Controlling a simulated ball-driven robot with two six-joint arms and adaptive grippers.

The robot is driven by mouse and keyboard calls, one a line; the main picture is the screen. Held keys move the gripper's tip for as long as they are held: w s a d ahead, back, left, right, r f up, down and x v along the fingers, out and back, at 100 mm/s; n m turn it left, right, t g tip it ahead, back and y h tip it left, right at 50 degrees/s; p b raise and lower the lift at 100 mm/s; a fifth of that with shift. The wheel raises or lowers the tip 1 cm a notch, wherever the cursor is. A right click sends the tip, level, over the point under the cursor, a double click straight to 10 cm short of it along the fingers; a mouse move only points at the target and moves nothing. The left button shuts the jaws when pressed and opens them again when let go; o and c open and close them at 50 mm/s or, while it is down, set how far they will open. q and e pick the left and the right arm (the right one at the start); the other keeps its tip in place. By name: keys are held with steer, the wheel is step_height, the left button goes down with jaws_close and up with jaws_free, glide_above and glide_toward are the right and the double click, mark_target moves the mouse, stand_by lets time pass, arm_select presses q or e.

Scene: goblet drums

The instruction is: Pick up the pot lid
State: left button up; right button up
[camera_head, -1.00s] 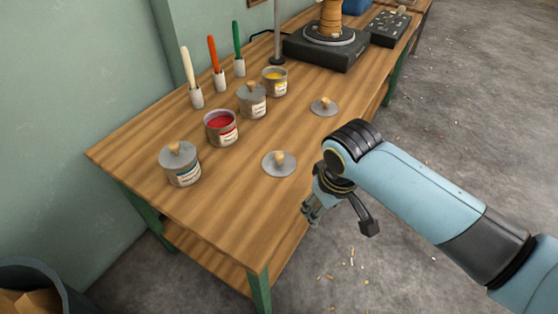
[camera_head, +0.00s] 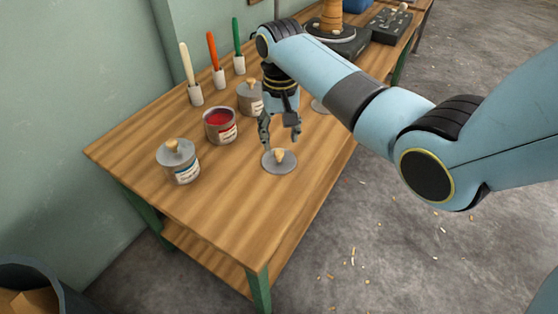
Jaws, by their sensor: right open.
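A grey round pot lid (camera_head: 268,163) with a wooden knob lies flat on the wooden table. My right gripper (camera_head: 280,143) is open and empty, pointing down just above and slightly behind this lid. A second lid (camera_head: 319,106) lies farther back, mostly hidden by my right arm. An open pot of red paint (camera_head: 220,127) stands to the left of the gripper. A lidded pot (camera_head: 179,162) stands at the front left. Another lidded pot (camera_head: 249,99) is partly covered by my gripper. My left gripper is not in view.
White, orange and green-handled tools (camera_head: 215,62) stand in small holders along the back of the table (camera_head: 215,205). A dark turntable base (camera_head: 345,40) and a dark box (camera_head: 388,24) are at the far end. The table front is clear. A bin (camera_head: 40,285) stands at lower left.

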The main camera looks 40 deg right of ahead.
mark_target(279, 152)
step_height(279, 152, down, 6)
steer(key=shift+w+f+b, duration=0.15)
steer(key=shift+b, duration=0.7)
jaws_close()
